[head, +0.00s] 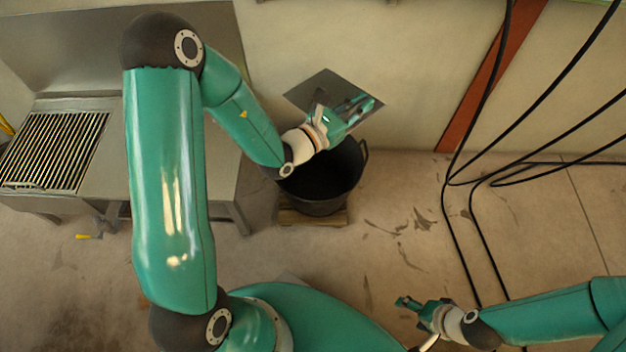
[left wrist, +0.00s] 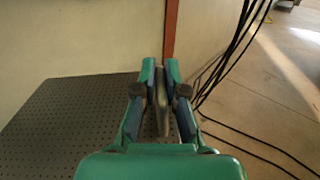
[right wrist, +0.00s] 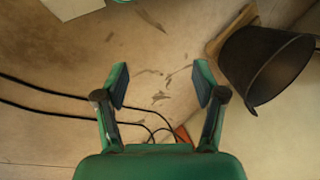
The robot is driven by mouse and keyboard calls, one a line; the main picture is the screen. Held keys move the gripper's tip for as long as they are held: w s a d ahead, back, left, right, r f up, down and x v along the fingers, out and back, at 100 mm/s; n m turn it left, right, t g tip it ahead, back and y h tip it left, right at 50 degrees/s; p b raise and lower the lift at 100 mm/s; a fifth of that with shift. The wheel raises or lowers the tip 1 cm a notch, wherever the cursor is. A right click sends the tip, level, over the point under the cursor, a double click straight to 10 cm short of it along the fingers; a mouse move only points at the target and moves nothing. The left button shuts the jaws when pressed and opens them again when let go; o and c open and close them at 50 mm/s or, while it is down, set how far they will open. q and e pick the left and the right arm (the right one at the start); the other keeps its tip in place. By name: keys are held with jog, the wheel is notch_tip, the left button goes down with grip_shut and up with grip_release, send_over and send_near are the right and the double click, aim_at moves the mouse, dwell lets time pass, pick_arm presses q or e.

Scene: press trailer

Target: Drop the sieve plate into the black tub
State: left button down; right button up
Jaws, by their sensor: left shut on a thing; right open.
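The sieve plate (head: 318,87) is a dark, flat, square sheet, held above the back part of the tub in the head view. In the left wrist view the plate (left wrist: 60,130) shows its many small holes. My left gripper (head: 362,106) is shut on the plate; in the left wrist view its fingers (left wrist: 160,85) close on a thin upright piece of it. My right gripper (head: 405,303) is open and empty, low at the right.
The tub rests on a small wooden pallet (head: 335,218). A steel bench (head: 190,190) with a slatted grate (head: 50,150) stands at the left. Black cables (head: 455,235) hang and run over the floor at the right. The floor between tub and cables is clear.

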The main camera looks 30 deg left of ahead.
jog(key=shift+o, duration=0.9)
notch_tip(320, 180, down, 9)
jog(key=b, duration=0.8)
jog(key=shift+f+b, duration=0.15)
jog(key=shift+b, duration=0.2)
pick_arm(q)
jog(key=w+a+f+b, duration=0.1)
jog(key=a+f, duration=0.3)
jog(key=f, duration=0.9)
jog(key=a+f+b, duration=0.4)
jog(key=f, duration=0.8)
jog(key=shift+w+a+f+y, duration=0.3)
jog(key=shift+w+a+f, duration=0.1)
pick_arm(e)
notch_tip(320, 180, down, 5)
pick_arm(q)
jog(key=c, duration=1.2)
grip_release()
jog(key=shift+o, duration=0.2)
jog(key=v, duration=1.2)
jog(key=shift+f, duration=0.2)
